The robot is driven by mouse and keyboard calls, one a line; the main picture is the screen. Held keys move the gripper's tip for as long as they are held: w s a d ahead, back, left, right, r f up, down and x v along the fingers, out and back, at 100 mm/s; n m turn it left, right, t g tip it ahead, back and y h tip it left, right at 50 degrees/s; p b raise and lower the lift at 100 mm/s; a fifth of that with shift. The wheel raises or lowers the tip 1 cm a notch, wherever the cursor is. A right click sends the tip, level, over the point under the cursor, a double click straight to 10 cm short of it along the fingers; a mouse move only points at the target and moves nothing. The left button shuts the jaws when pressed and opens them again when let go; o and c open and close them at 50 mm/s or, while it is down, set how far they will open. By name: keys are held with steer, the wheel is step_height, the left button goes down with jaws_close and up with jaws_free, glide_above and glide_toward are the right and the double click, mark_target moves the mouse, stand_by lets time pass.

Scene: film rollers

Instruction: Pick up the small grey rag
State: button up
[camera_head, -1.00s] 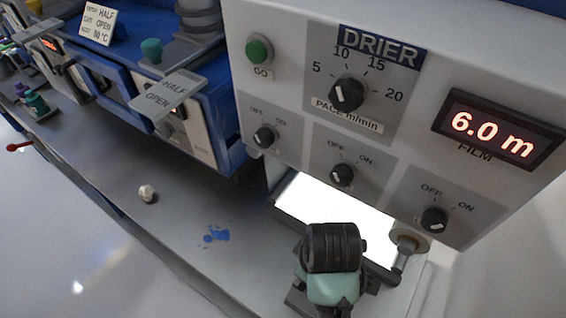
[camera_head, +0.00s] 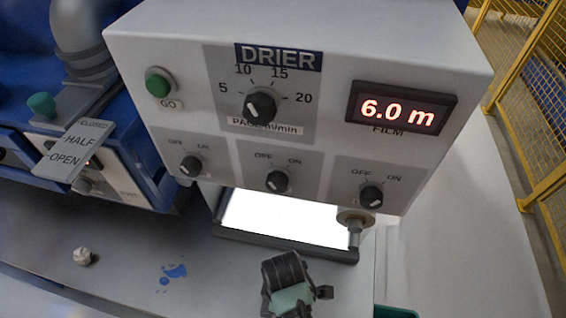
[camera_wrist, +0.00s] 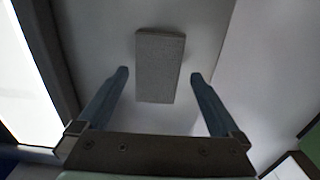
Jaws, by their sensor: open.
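A small grey rectangular piece (camera_wrist: 160,58), which looks like the folded grey rag, lies on a pale surface in the wrist view. My gripper (camera_wrist: 158,76) is open, with one blue-grey finger to each side of the piece's near part. The fingers look apart from it, and its height below them is hard to tell. In the head view my dark and teal wrist (camera_head: 287,284) is at the bottom, in front of the drier, and hides the grey piece.
The drier panel (camera_head: 230,150) overhangs the bench, with a bright lit plate (camera_head: 285,220) beneath. A crumpled pale lump (camera_head: 82,257) and a blue stain (camera_head: 174,271) are on the bench at left. A green container (camera_head: 395,312) shows at bottom right. A yellow fence (camera_head: 530,100) stands at right.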

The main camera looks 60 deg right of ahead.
steer(key=shift+f, duration=1.45)
steer(key=shift+c, duration=0.2)
steer(key=shift+w, duration=0.1)
steer(key=c, duration=1.1)
steer(key=shift+c, duration=0.2)
steer(key=shift+d+r, duration=0.1)
steer(key=shift+r, duration=0.05)
step_height(320, 180, up, 10)
steer(key=shift+f, duration=0.1)
